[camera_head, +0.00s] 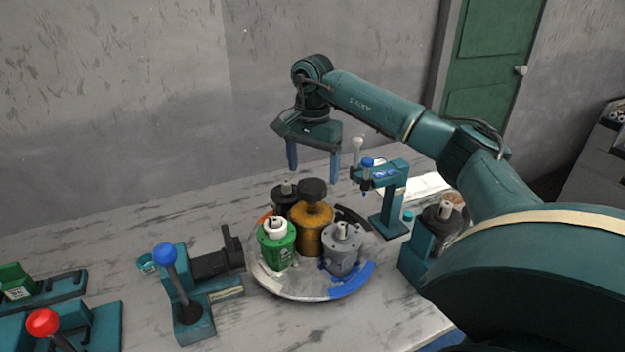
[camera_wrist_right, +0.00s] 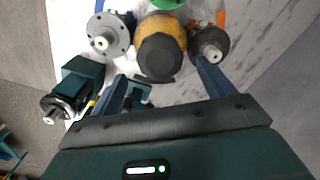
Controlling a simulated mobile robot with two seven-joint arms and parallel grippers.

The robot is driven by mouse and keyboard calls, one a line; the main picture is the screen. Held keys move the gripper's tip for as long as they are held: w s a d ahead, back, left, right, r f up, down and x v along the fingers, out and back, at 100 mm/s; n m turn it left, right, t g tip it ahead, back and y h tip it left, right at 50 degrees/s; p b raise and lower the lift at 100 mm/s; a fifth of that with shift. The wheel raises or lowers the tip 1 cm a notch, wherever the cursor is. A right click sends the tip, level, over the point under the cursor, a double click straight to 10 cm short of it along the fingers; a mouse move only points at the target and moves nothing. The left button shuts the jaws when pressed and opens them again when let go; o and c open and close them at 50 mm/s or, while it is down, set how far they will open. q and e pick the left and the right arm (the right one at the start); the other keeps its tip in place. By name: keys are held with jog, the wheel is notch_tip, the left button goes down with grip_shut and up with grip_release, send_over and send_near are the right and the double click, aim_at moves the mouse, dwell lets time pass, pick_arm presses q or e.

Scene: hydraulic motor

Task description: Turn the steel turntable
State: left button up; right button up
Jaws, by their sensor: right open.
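The steel turntable (camera_head: 290,288) is a round plate near the middle of the table. It carries a green motor (camera_head: 277,245), a grey motor (camera_head: 342,250), a dark motor (camera_head: 284,198) at the back and an orange-brown post with a black knob (camera_head: 313,191) at its centre. My right gripper (camera_head: 314,175) is open and empty, pointing down above the back of the turntable. In the right wrist view its fingers (camera_wrist_right: 162,92) spread on either side of the black knob (camera_wrist_right: 160,56), which appears beyond the tips. They look apart from it. My left gripper is not in view.
A teal press-like stand (camera_head: 391,200) is right of the turntable, with another teal fixture (camera_head: 423,250) in front of it. A blue-knobbed lever fixture (camera_head: 190,305) stands to the left. A red-knobbed lever (camera_head: 43,323) is at the far left. Bare table lies behind the left fixtures.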

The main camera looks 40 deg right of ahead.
aim_at(313, 183)
notch_tip(313, 183, down, 3)
jog(key=shift+r, duration=0.1)
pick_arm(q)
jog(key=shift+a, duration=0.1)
pick_arm(e)
jog(key=shift+f, duration=0.7)
jog(key=shift+c, duration=0.3)
jog(key=c, duration=1.3)
jog(key=shift+r+m+p, duration=0.1)
jog(key=shift+m+p, duration=0.35)
jog(key=shift+m, duration=1.05)
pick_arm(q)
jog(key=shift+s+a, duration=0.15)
pick_arm(e)
jog(key=o, duration=1.4)
jog(key=shift+c, duration=0.2)
